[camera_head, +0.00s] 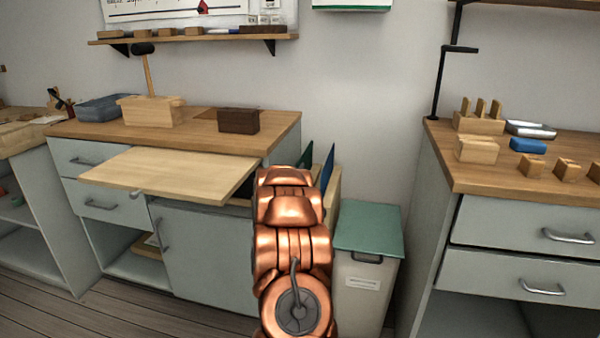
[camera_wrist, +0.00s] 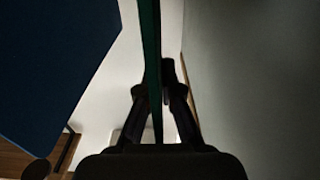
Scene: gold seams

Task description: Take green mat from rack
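The green mat (camera_wrist: 151,40) stands edge-on in the middle of the wrist view, running down between the fingers of my gripper (camera_wrist: 158,85). The fingers are drawn close together, one on each side of it, and appear shut on it; the picture is dark there. A corner of the green mat (camera_head: 306,156) shows above my copper arm in the head view. A blue mat (camera_head: 328,165) stands just right of it; a large blue sheet (camera_wrist: 45,60) fills the left of the wrist view. The wooden rack (camera_head: 334,192) is mostly hidden behind my arm, as is my gripper in the head view.
A pale board (camera_head: 170,172) juts out from the left cabinet, close to my arm. A bin with a green lid (camera_head: 368,228) stands right of the rack. The right workbench (camera_head: 500,180) holds wooden blocks. A grey surface (camera_wrist: 255,80) lies close at right in the wrist view.

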